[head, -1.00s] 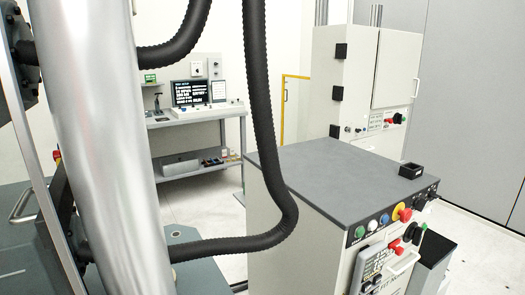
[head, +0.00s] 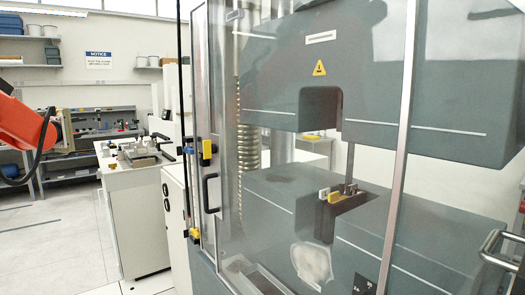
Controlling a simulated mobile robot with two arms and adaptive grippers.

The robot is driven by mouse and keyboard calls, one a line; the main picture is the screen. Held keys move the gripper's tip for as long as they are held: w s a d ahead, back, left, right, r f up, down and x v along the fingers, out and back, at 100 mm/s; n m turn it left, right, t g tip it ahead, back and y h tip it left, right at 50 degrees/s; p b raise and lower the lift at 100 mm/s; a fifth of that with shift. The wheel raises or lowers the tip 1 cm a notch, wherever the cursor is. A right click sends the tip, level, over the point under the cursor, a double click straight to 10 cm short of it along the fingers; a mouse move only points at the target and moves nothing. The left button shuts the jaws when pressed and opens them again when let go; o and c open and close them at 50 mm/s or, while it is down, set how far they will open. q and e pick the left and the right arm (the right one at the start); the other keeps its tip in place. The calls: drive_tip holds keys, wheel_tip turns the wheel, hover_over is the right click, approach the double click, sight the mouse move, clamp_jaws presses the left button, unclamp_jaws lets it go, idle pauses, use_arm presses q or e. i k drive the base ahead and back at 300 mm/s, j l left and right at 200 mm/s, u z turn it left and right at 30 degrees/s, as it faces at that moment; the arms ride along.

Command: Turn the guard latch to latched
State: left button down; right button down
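The test machine's clear guard door (head: 300,200) stands in its metal frame and looks closed from here. A black pull handle (head: 207,192) is on its left frame. A yellow and black fitting (head: 206,149) sits above the handle and a second yellow and black fitting (head: 193,234) sits below it. I cannot tell for certain which is the guard latch, or its setting. Neither of my grippers shows. An orange-red arm part (head: 25,135) with a black cable enters at the left edge, and I cannot tell whether it is mine.
Behind the guard are grey machine blocks (head: 455,80) and a small fixture (head: 332,197). A white cabinet (head: 140,215) with small items on top stands to the left. A metal bar handle (head: 500,250) sticks out at lower right. The floor (head: 50,250) at lower left is clear.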

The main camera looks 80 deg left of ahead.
sight(209, 149)
drive_tip(key=u, duration=2.95)
